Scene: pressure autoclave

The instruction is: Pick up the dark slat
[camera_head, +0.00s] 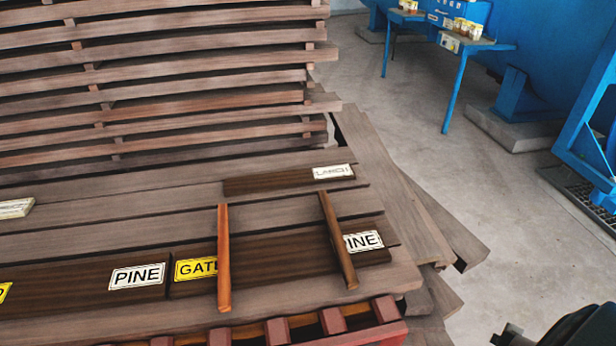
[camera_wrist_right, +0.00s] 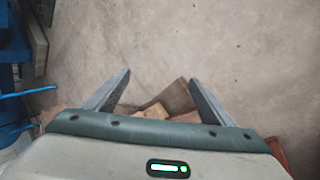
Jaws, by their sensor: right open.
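Several dark slats lie on the grey-brown plank stack in the camera_head view. A short dark slat (camera_head: 265,183) with a white label at its right end lies at the upper middle; its label is hard to read. A longer dark slat (camera_head: 290,257) lies nearer, with a yellow "GAT…" label and a white "…INE" label. Another dark slat (camera_head: 70,287) with a "PINE" label is at its left. My right gripper (camera_wrist_right: 160,77) is open and empty in the right wrist view, with bare floor and some plank ends beyond. My left gripper is not in view.
A red slatted frame (camera_head: 365,334) is at the front edge. Stacked planks (camera_head: 150,50) rise behind. Blue machinery (camera_head: 535,60) stands at the right; the concrete floor (camera_head: 440,140) between is clear.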

